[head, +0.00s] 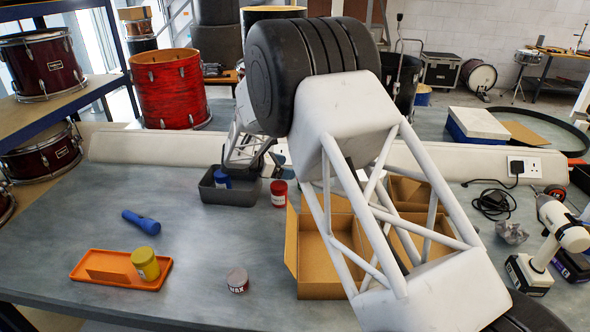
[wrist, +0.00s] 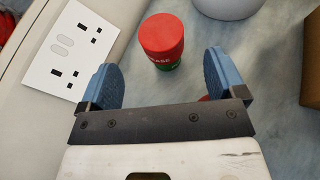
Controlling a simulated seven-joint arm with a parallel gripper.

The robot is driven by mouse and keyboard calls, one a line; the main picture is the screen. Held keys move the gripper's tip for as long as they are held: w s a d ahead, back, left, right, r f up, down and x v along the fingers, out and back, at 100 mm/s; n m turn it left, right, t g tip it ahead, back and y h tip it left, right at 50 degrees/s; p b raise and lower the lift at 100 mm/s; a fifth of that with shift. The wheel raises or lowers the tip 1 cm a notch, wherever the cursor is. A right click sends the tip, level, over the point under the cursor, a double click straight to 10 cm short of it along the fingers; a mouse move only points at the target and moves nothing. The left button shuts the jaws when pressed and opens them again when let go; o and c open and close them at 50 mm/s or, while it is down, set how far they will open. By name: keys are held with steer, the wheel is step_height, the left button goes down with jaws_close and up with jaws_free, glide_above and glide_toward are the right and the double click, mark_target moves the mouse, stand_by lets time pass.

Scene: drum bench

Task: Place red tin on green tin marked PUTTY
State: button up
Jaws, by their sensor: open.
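In the wrist view a red tin (wrist: 162,35), its label partly legible as "ASE", sits on top of a green tin (wrist: 168,66). Only a low strip of the green tin shows, so its label cannot be read. The stack looks upright. My gripper (wrist: 160,85) is open and empty, its blue fingers apart from the stack, which stands beyond their tips. My arm hides the stack in the head view. Another red tin (head: 279,193) stands on the bench there; a bit of red beneath my right finger in the wrist view may be it.
A dark grey tray (head: 228,196) with a blue item lies left of that tin. Cardboard boxes (head: 318,262) stand at right. A wall socket (wrist: 72,48) is close beside my left finger. A WAX tin (head: 238,281), blue torch (head: 141,222) and orange tray (head: 85,268) with yellow tin (head: 146,264) lie in front.

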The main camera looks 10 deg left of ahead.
steer(key=shift+v, duration=1.9)
steer(key=shift+d+r, duration=0.1)
steer(key=shift+d, duration=0.1)
steer(key=s+d+r+m+g+y, duration=0.3)
steer(key=s+d+r+m, duration=0.4)
steer(key=s+d, duration=0.5)
steer(key=s+d+r+m+g+y, duration=0.2)
steer(key=s+d+r+m, duration=0.2)
steer(key=s+d+r, duration=0.75)
steer(key=s+d+m+y, duration=0.2)
steer(key=s+d+m, duration=0.1)
steer(key=s, duration=0.7)
steer(key=s+d+f+m+t+y, duration=0.1)
steer(key=s+d+m, duration=0.3)
steer(key=s, duration=0.6)
steer(key=s+d+m+y, duration=0.3)
steer(key=s+m+y, duration=0.1)
steer(key=s, duration=0.6)
steer(key=shift+s+d+f+m, duration=0.25)
steer(key=shift+d+m, duration=0.1)
steer(key=shift+m, duration=0.45)
